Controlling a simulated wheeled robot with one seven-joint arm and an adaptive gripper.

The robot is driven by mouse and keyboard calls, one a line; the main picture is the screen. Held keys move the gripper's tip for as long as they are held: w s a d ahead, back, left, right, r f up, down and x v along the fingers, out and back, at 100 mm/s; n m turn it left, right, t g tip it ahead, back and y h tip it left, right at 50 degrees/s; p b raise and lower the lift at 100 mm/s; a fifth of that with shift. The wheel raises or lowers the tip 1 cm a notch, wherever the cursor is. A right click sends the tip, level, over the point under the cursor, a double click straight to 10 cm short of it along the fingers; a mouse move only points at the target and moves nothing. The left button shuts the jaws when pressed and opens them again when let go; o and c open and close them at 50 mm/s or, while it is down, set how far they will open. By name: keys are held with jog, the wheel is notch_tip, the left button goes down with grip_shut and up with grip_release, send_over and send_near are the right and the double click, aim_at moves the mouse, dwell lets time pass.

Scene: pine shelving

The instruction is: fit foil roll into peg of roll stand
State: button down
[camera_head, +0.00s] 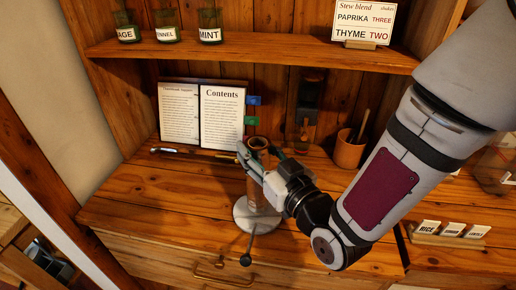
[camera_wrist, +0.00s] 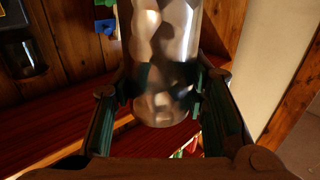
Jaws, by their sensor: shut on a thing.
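The foil roll (camera_head: 256,186) is a shiny, brown-tinted hollow tube, held upright with its open top facing up. In the wrist view the foil roll (camera_wrist: 162,30) fills the gap between the fingers. My gripper (camera_head: 259,165) is shut on its upper part; the fingers (camera_wrist: 166,82) press on both sides in the wrist view. The roll stand (camera_head: 243,218) shows as a round pale base under the roll, with a thin dark rod ending in a black ball at the front. The peg is hidden, and I cannot tell whether the roll is around it.
An open book (camera_head: 221,118) stands behind the roll, with a pen (camera_head: 190,151) lying in front of it. A terracotta cup (camera_head: 349,150) is to the right. Green jars (camera_head: 209,27) and a sign (camera_head: 363,22) are on the upper shelf (camera_head: 270,52). The counter left of the stand is clear.

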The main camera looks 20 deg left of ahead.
jog(key=shift+f, duration=1)
jog(key=c, duration=0.9)
grip_release()
jog(key=shift+o, duration=0.2)
jog(key=shift+r, duration=4.95)
